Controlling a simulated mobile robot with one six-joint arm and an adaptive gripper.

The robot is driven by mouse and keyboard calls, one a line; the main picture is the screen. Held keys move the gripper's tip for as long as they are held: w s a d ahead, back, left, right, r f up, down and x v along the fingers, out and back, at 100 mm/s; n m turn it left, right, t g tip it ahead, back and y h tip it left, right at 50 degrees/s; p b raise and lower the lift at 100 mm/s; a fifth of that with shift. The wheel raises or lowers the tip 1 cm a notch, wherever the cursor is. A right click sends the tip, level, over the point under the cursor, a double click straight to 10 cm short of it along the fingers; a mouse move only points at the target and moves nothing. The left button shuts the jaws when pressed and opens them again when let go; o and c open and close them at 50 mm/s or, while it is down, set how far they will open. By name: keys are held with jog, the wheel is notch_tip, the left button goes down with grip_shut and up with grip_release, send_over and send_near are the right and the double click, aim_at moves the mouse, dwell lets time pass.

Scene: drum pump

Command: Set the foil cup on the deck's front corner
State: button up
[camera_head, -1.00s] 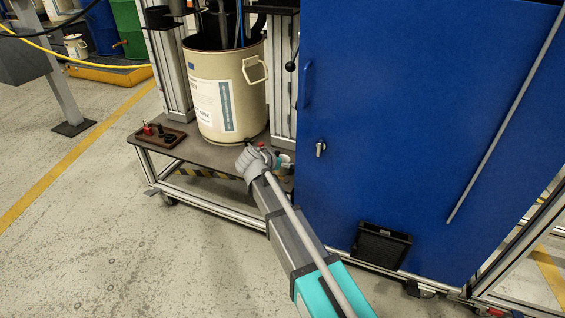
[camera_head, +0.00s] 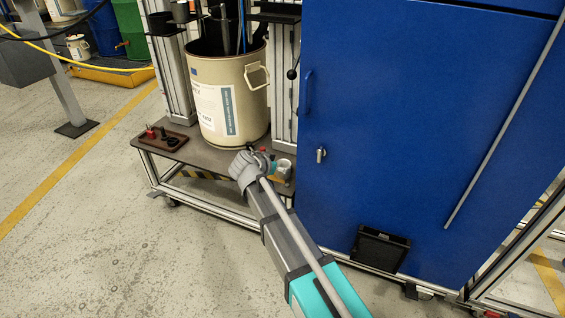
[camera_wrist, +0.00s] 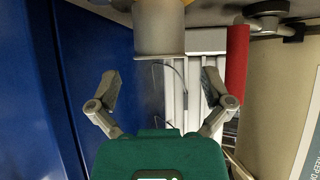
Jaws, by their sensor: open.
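The foil cup (camera_wrist: 160,36) is a plain grey cylinder at the top middle of the wrist view, with an orange-yellow part against its far end. In the head view a small pale grey cup (camera_head: 285,166) shows at the deck's front edge, close to the blue cabinet. The deck (camera_head: 212,158) is a grey-brown platform. My gripper (camera_wrist: 160,88) is open, its two fingers spread wide with nothing between them; the cup lies beyond the fingertips. In the head view my gripper (camera_head: 268,165) is beside the cup, partly hidden by my wrist.
A cream drum (camera_head: 226,95) stands on the deck behind my gripper. A brown tray (camera_head: 165,142) with small parts is at the deck's left. The blue cabinet (camera_head: 400,120) closes off the right. A red upright thing (camera_wrist: 237,60) is near the right finger in the wrist view.

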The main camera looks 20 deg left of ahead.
jog(key=p+v, duration=0.4)
jog(key=v, duration=0.4)
jog(key=shift+s, duration=0.15)
dwell(0.7)
